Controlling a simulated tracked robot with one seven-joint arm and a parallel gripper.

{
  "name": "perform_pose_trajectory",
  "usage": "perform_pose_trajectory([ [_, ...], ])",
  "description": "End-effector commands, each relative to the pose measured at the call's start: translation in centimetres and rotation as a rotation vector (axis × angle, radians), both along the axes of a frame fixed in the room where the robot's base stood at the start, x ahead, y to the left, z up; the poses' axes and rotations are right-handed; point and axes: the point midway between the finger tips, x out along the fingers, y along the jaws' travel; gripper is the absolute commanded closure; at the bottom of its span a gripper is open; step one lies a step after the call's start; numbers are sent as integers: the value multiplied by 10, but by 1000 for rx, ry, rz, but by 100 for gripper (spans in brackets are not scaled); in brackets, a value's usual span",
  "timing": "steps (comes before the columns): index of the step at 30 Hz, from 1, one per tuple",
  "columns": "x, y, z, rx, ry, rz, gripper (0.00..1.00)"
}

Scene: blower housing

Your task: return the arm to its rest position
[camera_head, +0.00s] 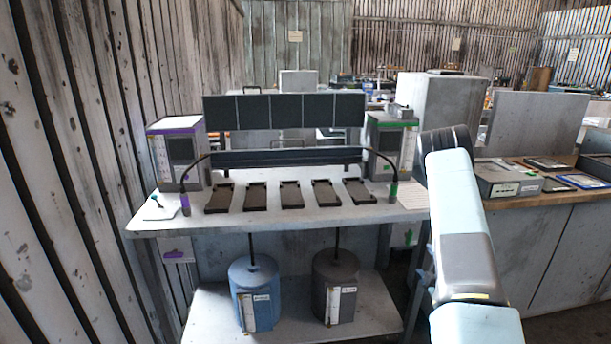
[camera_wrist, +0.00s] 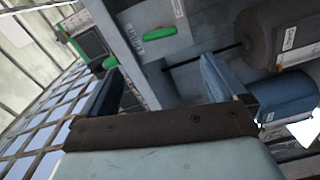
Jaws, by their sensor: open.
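My arm (camera_head: 462,220) rises at the right of the head view, in front of the right end of the workbench (camera_head: 300,226). The gripper's fingers cannot be made out in the head view. In the wrist view my gripper (camera_wrist: 155,82) shows two blue fingers spread wide apart, with nothing between them. Beyond the fingers the wrist view shows the underside and leg of the bench, a green label (camera_wrist: 160,33), a dark canister (camera_wrist: 275,30) and a blue canister (camera_wrist: 285,95), tilted in the picture.
The workbench carries several dark trays (camera_head: 291,194), a purple-trimmed box (camera_head: 177,150) and a green-trimmed box (camera_head: 390,145). A blue canister (camera_head: 254,290) and a grey canister (camera_head: 336,285) stand on its lower shelf. A side counter (camera_head: 545,215) is at right, close to my arm. A plank wall is at left.

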Motion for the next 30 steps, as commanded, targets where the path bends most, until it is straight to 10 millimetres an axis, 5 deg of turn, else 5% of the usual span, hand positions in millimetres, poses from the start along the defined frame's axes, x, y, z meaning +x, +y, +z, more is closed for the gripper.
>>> perform_pose_trajectory([
  [15,51,17,107,198,166,-134,2],
  [30,42,53,212,457,324,-285,2],
])
